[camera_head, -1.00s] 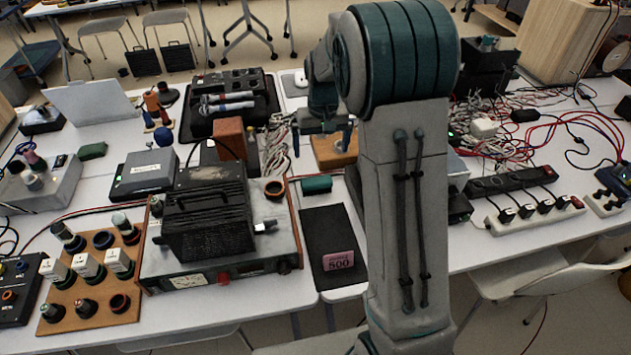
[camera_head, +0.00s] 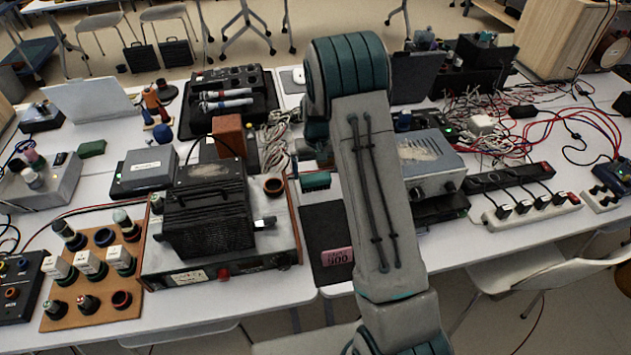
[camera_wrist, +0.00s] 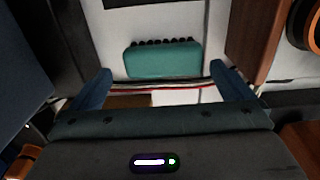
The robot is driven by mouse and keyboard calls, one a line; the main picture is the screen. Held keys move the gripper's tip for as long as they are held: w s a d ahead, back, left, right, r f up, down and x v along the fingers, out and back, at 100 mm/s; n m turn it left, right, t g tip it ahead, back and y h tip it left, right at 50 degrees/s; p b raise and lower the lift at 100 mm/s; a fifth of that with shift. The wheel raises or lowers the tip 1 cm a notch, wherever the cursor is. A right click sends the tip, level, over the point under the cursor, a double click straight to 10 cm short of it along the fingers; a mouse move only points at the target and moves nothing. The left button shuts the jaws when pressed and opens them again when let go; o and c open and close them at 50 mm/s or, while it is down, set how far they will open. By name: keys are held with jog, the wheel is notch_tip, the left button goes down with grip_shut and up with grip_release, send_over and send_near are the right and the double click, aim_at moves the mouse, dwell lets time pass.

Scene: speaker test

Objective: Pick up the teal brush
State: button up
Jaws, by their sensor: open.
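The teal brush (camera_wrist: 163,60) lies on the white table in the wrist view, its row of dark bristles facing the top of the picture. My gripper (camera_wrist: 160,72) is open and empty, with one blue finger to the brush's left and one to its right. The fingers appear apart from the brush; the height gap is hard to judge. In the head view the brush (camera_head: 315,181) shows just left of my arm, between the wood-sided instrument and the arm. My gripper is mostly hidden behind my arm there.
The wood-sided instrument (camera_head: 215,272) with a black box (camera_head: 208,215) stands close left of the brush. A brown ring-shaped cup (camera_head: 273,187) sits on its right corner. Red and pale cables (camera_wrist: 190,88) run beside the brush. A black pad with a pink tag (camera_head: 337,256) lies in front.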

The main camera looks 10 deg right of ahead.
aim_at(315, 177)
jog(key=f, duration=0.2)
jog(key=f+p, duration=0.1)
jog(key=f, duration=0.2)
jog(key=shift+a, duration=0.2)
jog(key=shift+r, duration=0.1)
jog(key=c, duration=0.8)
jog(key=shift+r, duration=0.1)
notch_tip(315, 177, up, 10)
jog(key=shift+f+b, duration=0.15)
jog(key=shift+b, duration=0.5)
jog(key=shift+o, duration=0.5)
jog(key=shift+s, duration=0.1)
